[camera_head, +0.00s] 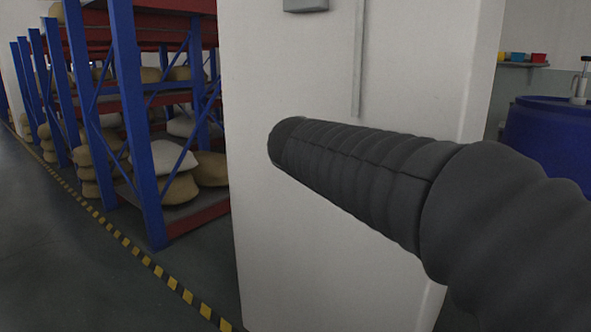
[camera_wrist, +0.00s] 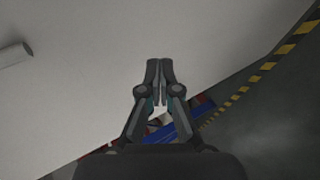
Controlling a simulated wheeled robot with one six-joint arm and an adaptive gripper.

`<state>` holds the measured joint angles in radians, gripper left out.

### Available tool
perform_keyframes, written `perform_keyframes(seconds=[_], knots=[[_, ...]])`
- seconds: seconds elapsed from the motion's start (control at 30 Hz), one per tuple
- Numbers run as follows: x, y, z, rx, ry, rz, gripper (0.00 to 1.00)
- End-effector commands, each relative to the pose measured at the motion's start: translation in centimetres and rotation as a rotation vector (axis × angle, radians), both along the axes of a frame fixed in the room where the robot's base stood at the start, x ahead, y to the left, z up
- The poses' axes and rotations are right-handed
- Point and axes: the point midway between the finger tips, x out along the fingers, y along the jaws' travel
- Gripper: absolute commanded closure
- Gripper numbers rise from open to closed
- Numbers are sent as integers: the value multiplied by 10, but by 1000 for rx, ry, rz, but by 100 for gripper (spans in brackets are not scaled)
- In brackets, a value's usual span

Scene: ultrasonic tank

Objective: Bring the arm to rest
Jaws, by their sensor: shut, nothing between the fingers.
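My arm (camera_head: 370,180), in a dark ribbed cover, reaches from the right edge of the head view toward the middle, in front of a white pillar (camera_head: 270,230). My gripper is hidden in the head view. In the wrist view my gripper (camera_wrist: 160,64) is shut, with its fingertips together and nothing between them. The white surface (camera_wrist: 90,80) fills much of the wrist view behind the fingers. I cannot tell the gap between the fingertips and that surface.
Blue and red racks (camera_head: 130,110) with tan and white sacks stand at the left. A yellow-black floor line (camera_head: 160,272) runs past them. A blue drum (camera_head: 550,140) stands at the right, below a shelf (camera_head: 520,64) with small coloured bins. The grey floor (camera_head: 60,270) at left is clear.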

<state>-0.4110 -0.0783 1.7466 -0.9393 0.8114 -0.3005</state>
Motion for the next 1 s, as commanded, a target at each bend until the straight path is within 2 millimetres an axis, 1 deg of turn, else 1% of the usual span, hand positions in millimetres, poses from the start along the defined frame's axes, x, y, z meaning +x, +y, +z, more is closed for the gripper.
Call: perform_keyframes(seconds=[0.03,0.07,0.1,0.17,0.2,0.27,0.3,0.37,0.4,0.5,0.6,0.67,0.73,0.87,1.0], knots=[[-22,-13,-23,98,48,-60,100],[-35,-19,-37,158,77,-96,100],[-53,-26,-55,237,113,-146,100],[-81,-36,-81,351,166,-224,100],[-101,-41,-97,427,200,-279,100],[-132,-48,-121,536,250,-363,100],[-153,-52,-137,608,281,-419,100],[-185,-57,-158,712,323,-504,100],[-206,-59,-172,778,349,-558,100],[-252,-63,-199,914,394,-664,100],[-285,-68,-215,1004,401,-725,100],[-297,-74,-219,1032,382,-746,100],[-305,-82,-217,1046,347,-758,100],[-308,-91,-205,1074,284,-767,100],[-308,-95,-204,1077,272,-780,100]])
